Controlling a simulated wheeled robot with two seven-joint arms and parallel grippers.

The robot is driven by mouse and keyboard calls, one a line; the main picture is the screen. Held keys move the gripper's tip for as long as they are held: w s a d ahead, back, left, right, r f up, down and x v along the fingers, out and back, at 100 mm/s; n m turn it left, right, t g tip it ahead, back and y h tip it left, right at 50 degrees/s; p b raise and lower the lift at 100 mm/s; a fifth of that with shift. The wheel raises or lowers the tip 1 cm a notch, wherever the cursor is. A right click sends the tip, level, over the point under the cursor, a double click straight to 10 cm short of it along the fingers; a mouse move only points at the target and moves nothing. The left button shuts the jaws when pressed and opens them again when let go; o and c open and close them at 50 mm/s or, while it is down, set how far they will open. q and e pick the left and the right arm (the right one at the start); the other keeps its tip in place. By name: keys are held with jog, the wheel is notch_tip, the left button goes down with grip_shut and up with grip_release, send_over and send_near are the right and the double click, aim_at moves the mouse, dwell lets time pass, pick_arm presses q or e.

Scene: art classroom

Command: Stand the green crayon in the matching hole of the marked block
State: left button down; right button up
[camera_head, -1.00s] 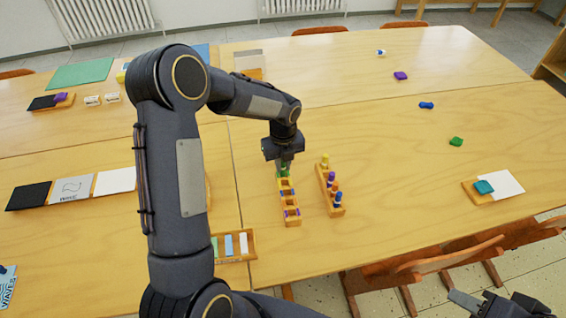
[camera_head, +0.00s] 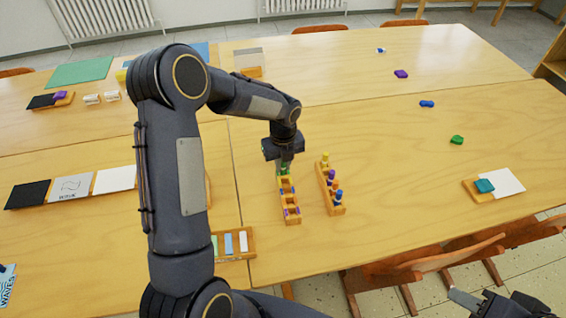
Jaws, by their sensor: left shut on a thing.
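My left gripper (camera_head: 284,164) points down over the far end of a wooden block with holes and coloured marks (camera_head: 292,222). It is shut on the green crayon (camera_head: 284,171), of which only a small part shows below the fingers. The crayon is at the block's far end; I cannot tell how deep it sits in a hole. A second wooden block (camera_head: 338,211) stands just to the right, holding several upright crayons in yellow, purple, orange and blue. My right gripper (camera_head: 462,299) shows only in part at the bottom right edge, away from the blocks.
A tray with pale sticks (camera_head: 232,256) lies near the table's front edge. A wooden tray with a teal lump and white card (camera_head: 471,192) lies at right. Small coloured lumps, such as a green one (camera_head: 457,140), lie apart.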

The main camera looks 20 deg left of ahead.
dwell(0.4)
pick_arm(q)
jog(key=c, duration=1.3)
grip_release()
jog(key=shift+f, duration=0.1)
jog(key=shift+o, duration=1.1)
jog(key=shift+r+p, duration=2.4)
jog(key=shift+r, duration=0.7)
